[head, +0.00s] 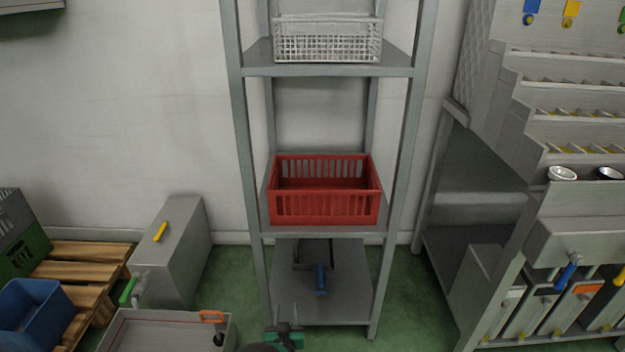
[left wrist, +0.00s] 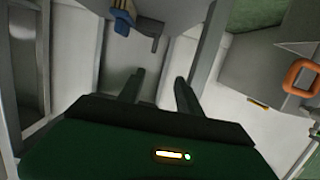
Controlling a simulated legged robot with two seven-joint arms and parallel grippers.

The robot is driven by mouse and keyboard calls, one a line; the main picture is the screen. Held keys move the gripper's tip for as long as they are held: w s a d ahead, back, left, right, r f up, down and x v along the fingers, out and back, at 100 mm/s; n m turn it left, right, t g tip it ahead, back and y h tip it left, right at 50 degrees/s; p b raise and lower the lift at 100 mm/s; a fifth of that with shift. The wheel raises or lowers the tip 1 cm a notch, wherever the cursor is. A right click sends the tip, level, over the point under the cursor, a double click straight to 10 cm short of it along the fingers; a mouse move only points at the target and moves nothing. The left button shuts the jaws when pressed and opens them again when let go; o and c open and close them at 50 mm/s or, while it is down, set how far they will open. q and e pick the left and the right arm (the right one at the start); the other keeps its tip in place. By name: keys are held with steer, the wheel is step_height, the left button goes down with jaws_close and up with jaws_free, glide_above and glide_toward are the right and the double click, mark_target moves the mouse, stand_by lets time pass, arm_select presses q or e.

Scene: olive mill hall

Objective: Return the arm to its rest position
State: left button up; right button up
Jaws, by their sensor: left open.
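My left gripper (head: 286,318) shows at the bottom middle of the head view, in front of the shelf rack's lowest shelf. In the left wrist view its two dark fingers (left wrist: 158,92) stand apart with nothing between them. The gripper is open and empty. Its green body fills the bottom of that view. My right gripper is in neither view.
A grey rack holds a red crate (head: 325,205) and a white wire basket (head: 327,45). A blue-handled item (head: 320,281) is at its lowest shelf. A grey cabinet (head: 176,255) and a bin with an orange handle (head: 212,317) stand left. Machinery stands right.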

arm_select(q)
steer(key=s+a+r+g+p, duration=0.3)
steer(key=s+r+g, duration=0.15)
steer(key=r, duration=0.55)
steer(key=s+a+r+g+p, duration=0.3)
steer(key=s+r, duration=0.2)
steer(key=r, duration=0.4)
steer(key=s+a+r+g+p, duration=0.2)
steer(key=s+r, duration=0.2)
steer(key=s, duration=0.4)
steer(key=s+a+r+g+p, duration=0.2)
steer(key=s+r, duration=0.2)
steer(key=s, duration=0.5)
steer(key=s+a+r+g+p, duration=0.25)
steer(key=s+r, duration=0.25)
steer(key=s, duration=0.3)
step_height(320, 180, up, 34)
steer(key=d+p, duration=0.1)
steer(key=p, duration=3.4)
steer(key=shift+r+t, duration=0.25)
steer(key=shift+t, duration=0.15)
